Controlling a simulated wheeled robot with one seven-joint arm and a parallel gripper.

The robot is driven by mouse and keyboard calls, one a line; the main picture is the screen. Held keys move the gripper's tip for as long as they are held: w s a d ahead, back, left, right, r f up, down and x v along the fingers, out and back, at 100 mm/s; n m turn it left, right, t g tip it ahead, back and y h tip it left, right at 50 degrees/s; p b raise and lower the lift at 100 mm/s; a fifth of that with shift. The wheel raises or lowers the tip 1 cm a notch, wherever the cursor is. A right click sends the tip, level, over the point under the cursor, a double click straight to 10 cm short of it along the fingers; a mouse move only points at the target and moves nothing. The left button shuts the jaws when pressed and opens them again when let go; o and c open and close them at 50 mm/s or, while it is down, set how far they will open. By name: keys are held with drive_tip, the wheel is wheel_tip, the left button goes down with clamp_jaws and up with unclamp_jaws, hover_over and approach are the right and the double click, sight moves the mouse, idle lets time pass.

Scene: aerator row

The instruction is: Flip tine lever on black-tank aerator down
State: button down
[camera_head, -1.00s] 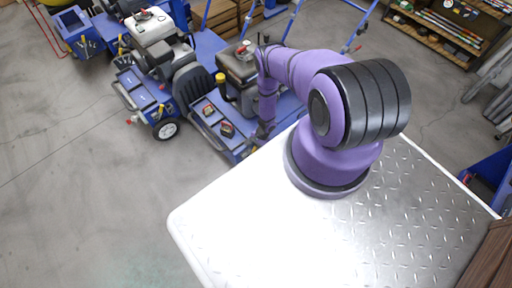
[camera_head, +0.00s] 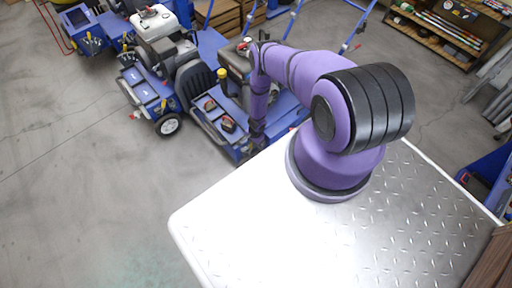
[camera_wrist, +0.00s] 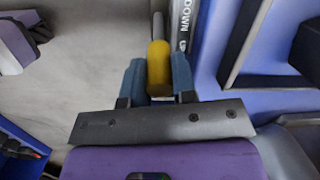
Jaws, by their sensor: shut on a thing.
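The black-tank aerator (camera_head: 237,60) stands just beyond my base in the head view, with a dark tank and blue deck. In the wrist view, the lever's yellow grip (camera_wrist: 159,62) sits between the two blue fingers of my gripper (camera_wrist: 160,82), which is shut on it. The grey lever stem (camera_wrist: 158,28) runs from the grip toward the picture's top. In the head view my arm reaches down at the aerator's near right side; the fingers and lever cannot be made out there.
A white-tank aerator (camera_head: 155,22) stands to the left with its black wheel (camera_head: 169,125) on the floor. Blue machine panels (camera_wrist: 275,50) lie close to the right of my gripper. Open concrete floor (camera_head: 80,180) spreads at the left. A shelf (camera_head: 440,35) stands at the back right.

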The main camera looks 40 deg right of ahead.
drive_tip(key=shift+a+r+h, duration=0.2)
drive_tip(key=shift+a+h, duration=0.55)
drive_tip(key=shift+h, duration=0.15)
drive_tip(key=shift+a+f+h, duration=0.2)
drive_tip(key=shift+a+h, duration=0.9)
drive_tip(key=shift+h, duration=0.35)
drive_tip(key=shift+a+f+h, duration=0.15)
drive_tip(key=shift+a+h, duration=0.9)
drive_tip(key=shift+h, duration=0.4)
drive_tip(key=shift+a, duration=0.1)
drive_tip(key=c, duration=0.9)
unclamp_jaws()
drive_tip(key=v, duration=1)
drive_tip(key=shift+s+a+r, duration=0.2)
drive_tip(key=shift+a+r, duration=0.1)
